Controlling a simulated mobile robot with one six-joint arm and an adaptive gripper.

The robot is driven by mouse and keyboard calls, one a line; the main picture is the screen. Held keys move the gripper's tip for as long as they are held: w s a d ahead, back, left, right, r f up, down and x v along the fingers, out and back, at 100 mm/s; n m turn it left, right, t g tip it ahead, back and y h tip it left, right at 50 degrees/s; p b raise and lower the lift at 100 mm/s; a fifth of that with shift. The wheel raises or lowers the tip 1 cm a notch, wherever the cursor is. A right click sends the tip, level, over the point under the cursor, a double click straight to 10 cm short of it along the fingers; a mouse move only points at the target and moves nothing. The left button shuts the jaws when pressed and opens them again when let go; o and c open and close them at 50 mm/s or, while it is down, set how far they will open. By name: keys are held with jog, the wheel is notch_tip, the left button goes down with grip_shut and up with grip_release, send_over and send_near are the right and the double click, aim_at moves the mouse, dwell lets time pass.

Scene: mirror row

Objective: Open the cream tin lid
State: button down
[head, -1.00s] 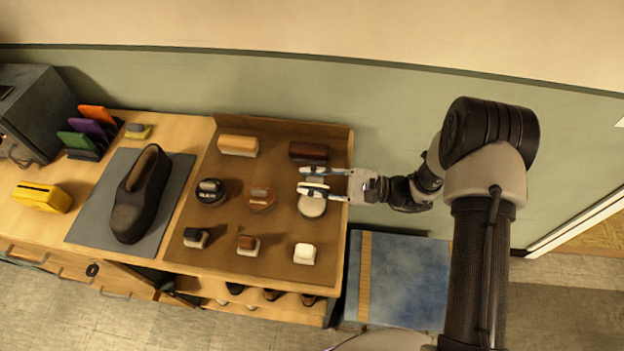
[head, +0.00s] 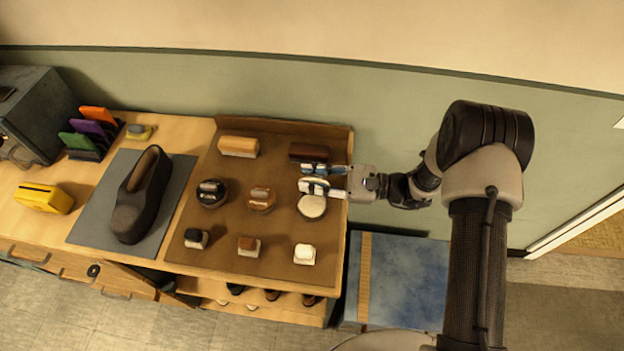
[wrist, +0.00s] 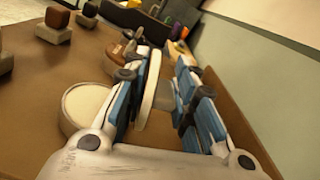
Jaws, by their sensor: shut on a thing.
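The cream tin (head: 312,207) sits at the right of the brown tray, its pale round inside showing. It also shows in the wrist view (wrist: 86,105), left of my fingers. The cream tin lid (head: 315,188) is tipped up on edge at the tin's far side. In the wrist view the lid (wrist: 149,92) stands as a pale upright disc between my fingers. My gripper (head: 308,177) reaches in from the right and is shut on the lid. Whether the lid's lower edge still touches the tin is hard to tell.
The brown tray (head: 275,215) also holds a black tin (head: 211,193), a brown tin (head: 262,199), two brushes at the back and several small daubers in front. A black shoe (head: 140,197) lies on a grey mat to the left. The wall is close behind.

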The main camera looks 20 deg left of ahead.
jog(key=shift+w+a+r+m, duration=0.1)
jog(key=shift+w+a+m, duration=0.05)
jog(key=shift+w+m, duration=0.45)
jog(key=shift+s, duration=0.1)
jog(key=c, duration=1.4)
grip_release()
jog(key=shift+c, duration=0.2)
jog(key=v, duration=1.2)
jog(key=shift+s, duration=0.1)
jog(key=shift+c, duration=0.4)
